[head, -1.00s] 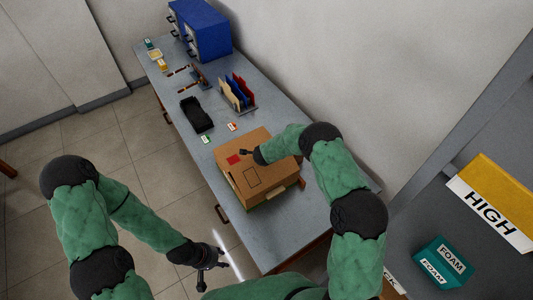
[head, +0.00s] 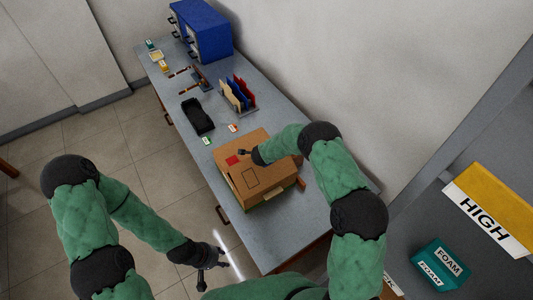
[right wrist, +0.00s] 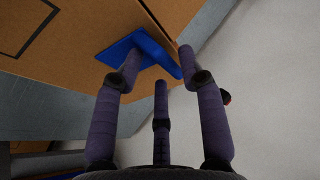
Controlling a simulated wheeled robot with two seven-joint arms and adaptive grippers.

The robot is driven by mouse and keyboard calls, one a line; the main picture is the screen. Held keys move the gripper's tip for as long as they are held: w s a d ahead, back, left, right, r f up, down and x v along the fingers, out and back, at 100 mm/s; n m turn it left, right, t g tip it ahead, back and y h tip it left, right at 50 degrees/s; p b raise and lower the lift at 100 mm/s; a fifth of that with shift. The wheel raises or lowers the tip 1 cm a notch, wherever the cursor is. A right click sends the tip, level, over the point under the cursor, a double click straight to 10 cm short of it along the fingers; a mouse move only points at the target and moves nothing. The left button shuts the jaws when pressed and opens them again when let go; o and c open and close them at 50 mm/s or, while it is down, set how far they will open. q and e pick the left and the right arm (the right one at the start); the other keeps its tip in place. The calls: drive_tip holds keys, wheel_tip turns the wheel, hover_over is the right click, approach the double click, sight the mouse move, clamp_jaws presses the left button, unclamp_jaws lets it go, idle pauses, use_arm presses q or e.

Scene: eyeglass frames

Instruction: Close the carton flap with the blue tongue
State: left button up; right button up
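The brown carton (head: 262,181) sits on the grey table, its top lying nearly flat, with a red square (head: 232,160) and a black outline on it. In the right wrist view, the blue tongue (right wrist: 136,46) stands out from the brown cardboard (right wrist: 75,35). My right gripper (right wrist: 158,62) is open, its fingers spread at the tongue. One finger overlaps the tongue in the picture; I cannot tell whether it touches. In the head view, the right gripper (head: 244,152) is small over the carton. My left gripper (head: 213,265) is open and empty, off the table's near side.
A black tray (head: 198,116), a file rack (head: 238,95) and small labelled cards lie farther along the table. Blue drawers (head: 204,32) stand at the far end. The wall is close on the right. A teal foam box (head: 441,264) is at lower right.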

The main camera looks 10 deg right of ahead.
drive_tip(key=s+a+r+p, duration=0.1)
drive_tip(key=a+r+p, duration=0.2)
drive_tip(key=r+p, duration=0.3)
wheel_tip(320, 180, up, 3)
drive_tip(key=shift+s+a+r, duration=0.15)
drive_tip(key=shift+s+a, duration=0.05)
drive_tip(key=shift+a, duration=0.05)
idle(0.8)
idle(0.4)
drive_tip(key=v, duration=1.2)
